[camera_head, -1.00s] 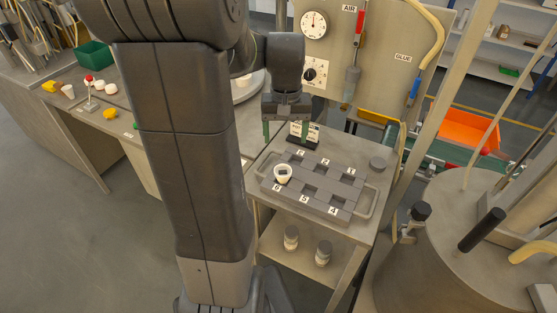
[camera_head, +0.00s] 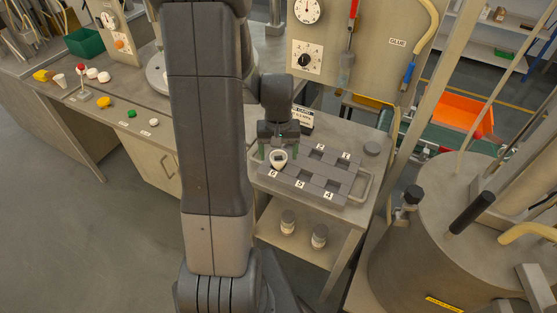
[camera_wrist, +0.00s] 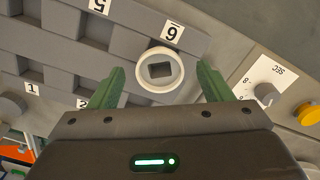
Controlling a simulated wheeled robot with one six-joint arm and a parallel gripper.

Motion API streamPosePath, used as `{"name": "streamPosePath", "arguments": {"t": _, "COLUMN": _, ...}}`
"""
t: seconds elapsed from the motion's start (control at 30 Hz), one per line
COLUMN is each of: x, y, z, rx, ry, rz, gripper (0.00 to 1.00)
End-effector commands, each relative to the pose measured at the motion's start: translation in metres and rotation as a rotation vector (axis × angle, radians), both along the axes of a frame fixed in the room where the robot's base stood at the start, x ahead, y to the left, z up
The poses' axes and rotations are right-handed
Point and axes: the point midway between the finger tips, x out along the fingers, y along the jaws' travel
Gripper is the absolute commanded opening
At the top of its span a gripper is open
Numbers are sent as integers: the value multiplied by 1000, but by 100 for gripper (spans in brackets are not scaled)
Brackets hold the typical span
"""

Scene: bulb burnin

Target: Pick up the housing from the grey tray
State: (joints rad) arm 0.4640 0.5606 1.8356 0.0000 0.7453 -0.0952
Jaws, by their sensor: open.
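The white, ring-shaped housing (camera_head: 278,158) sits in the compartment marked 6 of the grey tray (camera_head: 330,199). In the wrist view the housing (camera_wrist: 160,70) shows a round rim with a dark square opening. My gripper (camera_head: 278,150) is over the tray's left end, close to the housing. In the wrist view the green fingers of my gripper (camera_wrist: 160,84) are apart, one on each side of the housing and a little nearer the camera. They do not appear to touch it. The other tray compartments in view look empty.
A grey round knob or puck (camera_head: 371,148) is at the tray's far right. Two jars (camera_head: 288,222) stand on the shelf below. A large metal drum (camera_head: 440,235) is at the right.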

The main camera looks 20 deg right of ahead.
Motion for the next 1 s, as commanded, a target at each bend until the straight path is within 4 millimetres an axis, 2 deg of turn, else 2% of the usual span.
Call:
{"name": "streamPosePath", "arguments": {"t": 0.3, "x": 0, "y": 0, "z": -5, "rx": 0, "ry": 0, "rz": 0, "gripper": 73}}
{"name": "streamPosePath", "arguments": {"t": 0.5, "x": 0, "y": 0, "z": -5, "rx": 0, "ry": 0, "rz": 0, "gripper": 33}}
{"name": "streamPosePath", "arguments": {"t": 0.57, "x": 0, "y": 0, "z": -5, "rx": 0, "ry": 0, "rz": 0, "gripper": 25}}
{"name": "streamPosePath", "arguments": {"t": 0.87, "x": 0, "y": 0, "z": -2, "rx": 0, "ry": -1, "rz": 0, "gripper": 25}}
{"name": "streamPosePath", "arguments": {"t": 1.0, "x": 1, "y": -1, "z": 13, "rx": -3, "ry": -5, "rz": 0, "gripper": 25}}
